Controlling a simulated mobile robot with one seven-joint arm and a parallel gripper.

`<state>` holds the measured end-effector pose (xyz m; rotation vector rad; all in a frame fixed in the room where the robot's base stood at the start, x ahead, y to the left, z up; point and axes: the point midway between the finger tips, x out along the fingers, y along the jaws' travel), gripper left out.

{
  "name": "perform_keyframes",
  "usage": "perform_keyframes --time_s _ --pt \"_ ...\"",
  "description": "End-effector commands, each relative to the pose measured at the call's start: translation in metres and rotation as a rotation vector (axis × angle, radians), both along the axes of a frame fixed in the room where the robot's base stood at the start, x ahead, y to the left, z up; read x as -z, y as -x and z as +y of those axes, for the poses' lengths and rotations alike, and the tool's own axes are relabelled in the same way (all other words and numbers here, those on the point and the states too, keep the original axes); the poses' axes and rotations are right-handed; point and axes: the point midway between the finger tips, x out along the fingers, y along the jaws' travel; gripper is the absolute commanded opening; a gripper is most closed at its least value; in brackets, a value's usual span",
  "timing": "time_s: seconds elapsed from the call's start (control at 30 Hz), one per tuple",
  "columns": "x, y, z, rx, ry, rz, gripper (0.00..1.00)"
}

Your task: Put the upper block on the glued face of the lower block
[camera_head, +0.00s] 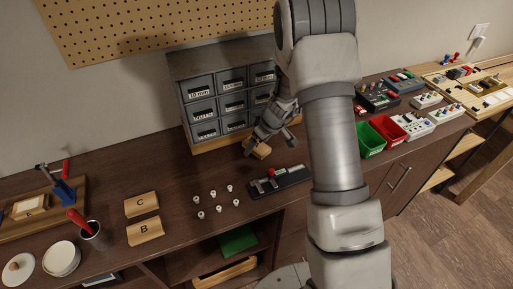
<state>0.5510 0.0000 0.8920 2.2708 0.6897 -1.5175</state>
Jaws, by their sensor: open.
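My gripper (268,143) is low over the middle of the bench, in front of the drawer cabinet, with its jaws open. A small tan wooden block (262,152) shows just at its fingertips; whether they touch it I cannot tell. A pale block (30,207) lies on a wooden clamping fixture (60,216) at the far left. Which of these is the upper or lower block I cannot tell for certain, and no glue can be made out at this size.
Wooden pieces marked C (141,204) and B (145,231) lie left of centre. Several small white knobs (213,195) stand near a black holder (280,182). A drawer cabinet (222,98) stands behind. A cup (94,236) and white dishes (61,259) are front left.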

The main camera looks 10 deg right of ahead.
Motion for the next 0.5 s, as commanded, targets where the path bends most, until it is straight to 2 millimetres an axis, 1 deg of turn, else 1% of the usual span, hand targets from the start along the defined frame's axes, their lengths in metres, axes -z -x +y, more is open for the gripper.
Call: perform_keyframes --time_s 0.13,0.17,0.3,0.47,0.5 --pt "0.0015 0.0000 0.0000 0.000 0.000 0.000 0.97" --pt "0.0012 0.0000 0.0000 0.000 0.000 0.000 0.96" --pt "0.0007 0.0000 0.0000 0.000 0.000 0.000 0.70" --pt "0.0008 0.0001 -0.0001 0.000 0.000 0.000 0.42" --pt "0.0008 0.0000 0.0000 0.000 0.000 0.000 0.34"
